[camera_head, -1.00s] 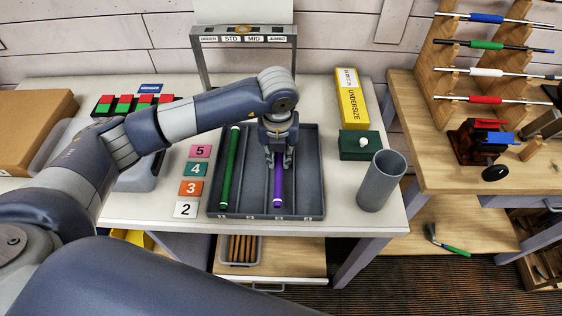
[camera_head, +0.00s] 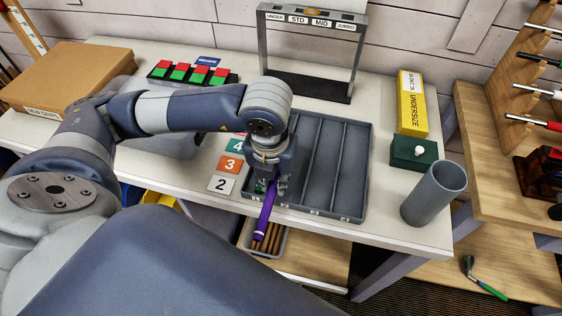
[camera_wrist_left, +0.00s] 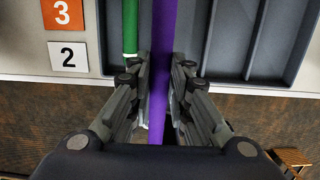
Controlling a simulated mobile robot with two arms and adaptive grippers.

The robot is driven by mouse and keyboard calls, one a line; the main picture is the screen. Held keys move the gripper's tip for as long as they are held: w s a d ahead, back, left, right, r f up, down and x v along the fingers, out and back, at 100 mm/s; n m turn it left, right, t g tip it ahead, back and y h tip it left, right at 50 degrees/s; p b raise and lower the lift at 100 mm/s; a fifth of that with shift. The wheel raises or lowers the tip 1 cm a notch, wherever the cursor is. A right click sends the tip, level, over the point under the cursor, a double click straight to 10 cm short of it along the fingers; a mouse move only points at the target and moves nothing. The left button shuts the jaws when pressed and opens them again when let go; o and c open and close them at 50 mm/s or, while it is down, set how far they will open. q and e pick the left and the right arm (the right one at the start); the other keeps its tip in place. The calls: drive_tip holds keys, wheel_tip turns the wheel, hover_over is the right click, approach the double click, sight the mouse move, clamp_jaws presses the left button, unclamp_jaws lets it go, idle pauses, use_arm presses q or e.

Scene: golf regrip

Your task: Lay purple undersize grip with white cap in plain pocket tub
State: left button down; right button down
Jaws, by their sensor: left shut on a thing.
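My left gripper (camera_head: 271,187) is shut on the purple grip (camera_head: 264,216), over the front of the grey lane tray (camera_head: 366,165). The grip's lower end sticks out past the table's front edge. In the left wrist view the purple grip (camera_wrist_left: 161,30) runs lengthwise between the fingers. A white cap on it cannot be made out. A green grip (camera_wrist_left: 130,25) lies in the tray to its left; the arm hides most of it in the head view. A grey tub (camera_head: 276,250) with several brown grips is below the table edge. My right gripper is out of view.
Number cards, with the 2 card (camera_head: 221,184) in front, lie left of the tray. A grey cylinder (camera_head: 433,192), a green box (camera_head: 413,154) and a yellow box (camera_head: 411,102) stand to its right. A gauge frame (camera_head: 310,80) stands behind. The tray's right lanes look empty.

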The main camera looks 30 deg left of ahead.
sight(275, 181)
use_arm(q)
drive_tip(key=shift+r+p, duration=1.6)
drive_tip(key=shift+r, duration=0.95)
